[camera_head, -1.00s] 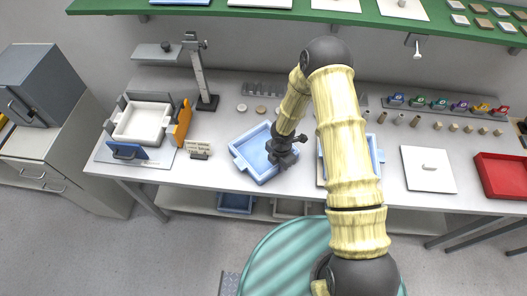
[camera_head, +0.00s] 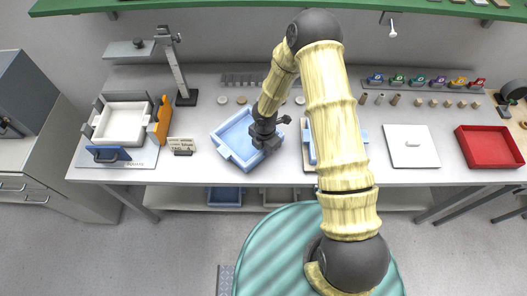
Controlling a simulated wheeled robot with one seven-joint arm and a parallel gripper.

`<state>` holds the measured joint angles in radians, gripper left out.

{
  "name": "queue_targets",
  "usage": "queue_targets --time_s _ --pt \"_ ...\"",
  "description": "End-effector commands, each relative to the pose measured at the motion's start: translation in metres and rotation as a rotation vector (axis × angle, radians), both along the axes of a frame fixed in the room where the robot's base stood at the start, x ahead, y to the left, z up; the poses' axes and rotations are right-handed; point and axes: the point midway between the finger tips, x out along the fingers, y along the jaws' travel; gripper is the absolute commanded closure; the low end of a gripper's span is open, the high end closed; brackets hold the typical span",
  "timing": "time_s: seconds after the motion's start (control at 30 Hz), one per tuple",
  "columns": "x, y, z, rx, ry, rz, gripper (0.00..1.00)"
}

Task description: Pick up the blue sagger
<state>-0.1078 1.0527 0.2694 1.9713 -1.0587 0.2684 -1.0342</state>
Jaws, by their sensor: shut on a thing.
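The blue sagger (camera_head: 236,141) is a light blue, open square tray with small lugs, turned at an angle near the middle of the bench. My gripper (camera_head: 265,142) is at its right side, shut on its right wall or lug. The gripper's dark body and wrist hide that part of the sagger. I cannot tell from this view whether the sagger is clear of the bench top.
A small sign (camera_head: 182,146) is left of the sagger. A white lidded plate (camera_head: 408,147) and a red tray (camera_head: 489,147) lie at the right. A green shelf (camera_head: 230,5) runs above.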

Motion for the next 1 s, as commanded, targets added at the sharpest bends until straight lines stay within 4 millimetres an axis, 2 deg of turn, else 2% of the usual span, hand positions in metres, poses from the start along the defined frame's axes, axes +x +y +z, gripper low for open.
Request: queue_targets --time_s 0.2,0.4,0.53,1.0 --pt "0.002 0.000 0.039 0.003 -0.006 -0.002 1.00" --pt "0.002 0.000 0.064 0.003 -0.004 -0.001 1.00" --pt "0.001 0.001 0.069 0.002 -0.004 0.001 1.00" --pt "0.001 0.001 0.069 0.001 -0.003 0.001 1.00"
